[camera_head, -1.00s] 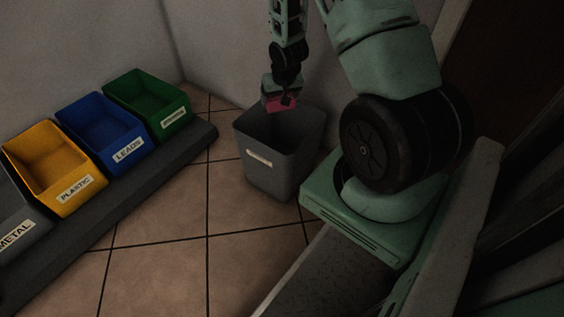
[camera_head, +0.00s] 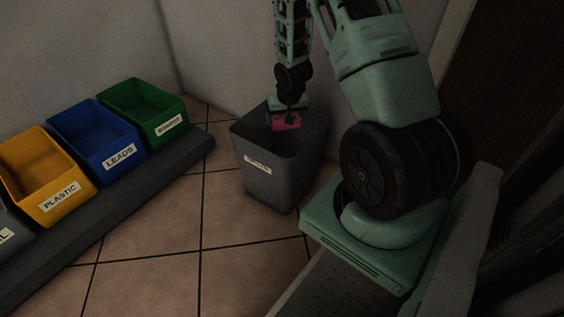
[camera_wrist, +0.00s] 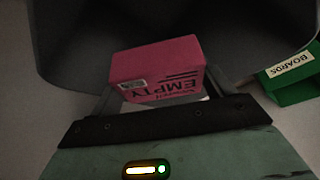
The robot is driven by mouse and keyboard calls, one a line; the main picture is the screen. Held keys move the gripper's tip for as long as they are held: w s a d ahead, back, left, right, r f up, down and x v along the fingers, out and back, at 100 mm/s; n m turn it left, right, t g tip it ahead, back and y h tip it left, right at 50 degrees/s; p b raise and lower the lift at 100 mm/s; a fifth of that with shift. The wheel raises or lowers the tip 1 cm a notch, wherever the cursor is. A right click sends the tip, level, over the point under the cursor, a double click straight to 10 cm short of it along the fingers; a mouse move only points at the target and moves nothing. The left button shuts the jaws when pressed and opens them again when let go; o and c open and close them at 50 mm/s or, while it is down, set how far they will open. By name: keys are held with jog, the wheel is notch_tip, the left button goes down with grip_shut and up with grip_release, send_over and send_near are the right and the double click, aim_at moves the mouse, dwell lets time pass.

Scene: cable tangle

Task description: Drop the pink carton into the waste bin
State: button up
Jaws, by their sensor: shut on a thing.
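The pink carton (camera_head: 284,124) is a small box, and the wrist view shows it (camera_wrist: 150,68) with the word "EMPTY" upside down on its face. My gripper (camera_head: 288,117) is shut on the carton, with a finger on each side of it in the wrist view (camera_wrist: 160,98). The grey waste bin (camera_head: 265,185) stands on the tiled floor with a pale label on its front. In the head view the carton appears within the bin's open mouth, near rim height; its exact depth is hard to tell. The bin's dark interior (camera_wrist: 75,45) lies behind the carton in the wrist view.
A dark shelf (camera_head: 110,215) at left carries a yellow PLASTIC bin (camera_head: 62,205), a blue LEADS bin (camera_head: 122,160) and a green bin (camera_head: 172,134), labelled BOARDS in the wrist view (camera_wrist: 295,90). Walls stand close behind the waste bin. Tiled floor (camera_head: 170,250) is clear in front.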

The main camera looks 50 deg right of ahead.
jog(key=o, duration=0.9)
jog(key=p+v, duration=0.8)
jog(key=v, duration=0.9)
jog(key=shift+s+r, duration=0.1)
jog(key=shift+r, duration=0.1)
